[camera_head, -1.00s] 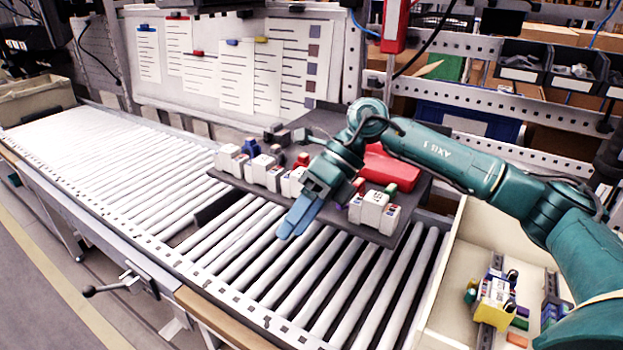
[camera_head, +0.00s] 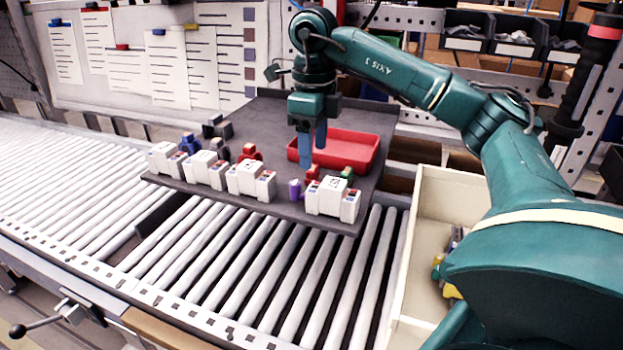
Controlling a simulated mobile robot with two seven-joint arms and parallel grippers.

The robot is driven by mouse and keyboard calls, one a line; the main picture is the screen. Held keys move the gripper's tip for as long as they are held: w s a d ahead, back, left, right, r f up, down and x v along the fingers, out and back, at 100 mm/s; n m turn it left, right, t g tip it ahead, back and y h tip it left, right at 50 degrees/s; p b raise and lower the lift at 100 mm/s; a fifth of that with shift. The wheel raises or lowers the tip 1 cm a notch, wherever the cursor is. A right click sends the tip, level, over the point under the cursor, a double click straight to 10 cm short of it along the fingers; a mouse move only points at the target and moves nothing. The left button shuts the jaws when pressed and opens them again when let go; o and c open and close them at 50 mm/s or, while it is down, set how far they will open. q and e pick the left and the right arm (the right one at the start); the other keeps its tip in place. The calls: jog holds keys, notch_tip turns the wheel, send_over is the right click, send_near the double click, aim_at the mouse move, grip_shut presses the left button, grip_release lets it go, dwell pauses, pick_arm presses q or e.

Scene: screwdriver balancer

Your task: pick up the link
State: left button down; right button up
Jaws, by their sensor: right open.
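My right gripper (camera_head: 312,158) has blue fingers that point down, apart and empty, above the dark board (camera_head: 262,120) at the left side of the red tray. Small coloured pieces stand below and around it: a purple piece (camera_head: 295,188), a red piece (camera_head: 312,174) and a green piece (camera_head: 347,174). A blue piece (camera_head: 189,143) and another red piece (camera_head: 250,152) stand further left. I cannot tell which of these is the link. White modules stand in a row along the board's front edge, among them a right-hand one (camera_head: 325,196). My left gripper is out of view.
The shallow red tray (camera_head: 362,150) lies on the board behind the pieces. Dark blocks (camera_head: 216,127) stand at the board's left. The roller conveyor (camera_head: 60,190) runs below and is clear on the left. A cream bin (camera_head: 425,215) is at the right, partly hidden by my arm.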

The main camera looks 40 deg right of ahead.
aim_at(312, 176)
jog(key=shift+w+d+f+p, duration=0.1)
jog(key=shift+f+p, duration=0.1)
jog(key=shift+f, duration=0.75)
jog(key=shift+w+f+p, duration=0.1)
jog(key=shift+f+p, duration=0.05)
jog(key=shift+f, duration=0.85)
jog(key=shift+w+d+f+p, duration=0.1)
jog(key=shift+f+p, duration=0.1)
jog(key=shift+f, duration=0.75)
jog(key=c, duration=1.2)
